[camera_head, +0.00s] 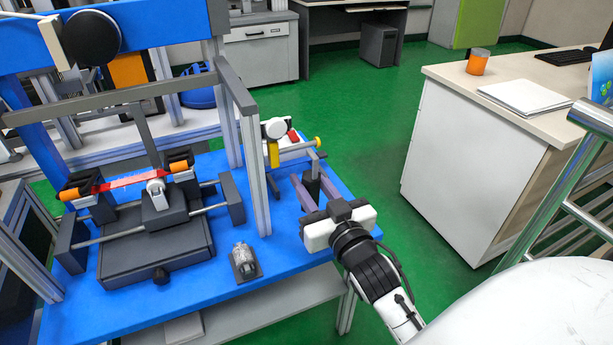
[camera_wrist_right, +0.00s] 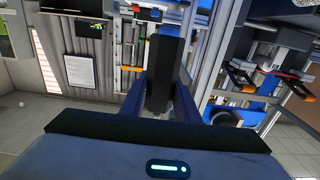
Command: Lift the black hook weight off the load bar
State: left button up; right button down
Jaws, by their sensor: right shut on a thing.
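The black hook weight (camera_head: 312,178) is a dark upright block at the right side of the blue table, below a thin grey bar with a yellow end, which looks like the load bar (camera_head: 296,148). My right gripper (camera_head: 314,188) is shut on the weight, with one finger on each side. In the right wrist view the weight (camera_wrist_right: 166,66) stands between the two dark blue fingers (camera_wrist_right: 161,96). Whether its hook still touches the bar is too small to tell. My left gripper is not in view.
A grey frame post (camera_head: 256,175) rises left of the weight. A small metal part (camera_head: 243,260) lies on the blue table (camera_head: 285,255). A dark rig with a red strip (camera_head: 133,180) stands at left. A white cabinet (camera_head: 465,165) is across the green floor to the right.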

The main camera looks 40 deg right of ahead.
aim_at(316, 170)
jog(key=shift+s+a+r, duration=0.1)
jog(key=shift+s+r, duration=0.2)
jog(key=shift+s, duration=0.15)
jog(key=shift+r, duration=0.1)
jog(key=shift+s+a+r+p, duration=0.1)
jog(key=shift+s+r+p, duration=0.2)
jog(key=shift+r+p, duration=0.6)
jog(key=shift+s+a+r+p, duration=0.1)
jog(key=shift+s+r+p, duration=0.25)
jog(key=shift+r+p, duration=0.5)
jog(key=shift+s+a+r+p, duration=0.1)
jog(key=shift+s+r+p, duration=0.2)
jog(key=shift+r+p, duration=0.6)
jog(key=shift+f, duration=0.25)
jog(key=shift+s, duration=0.1)
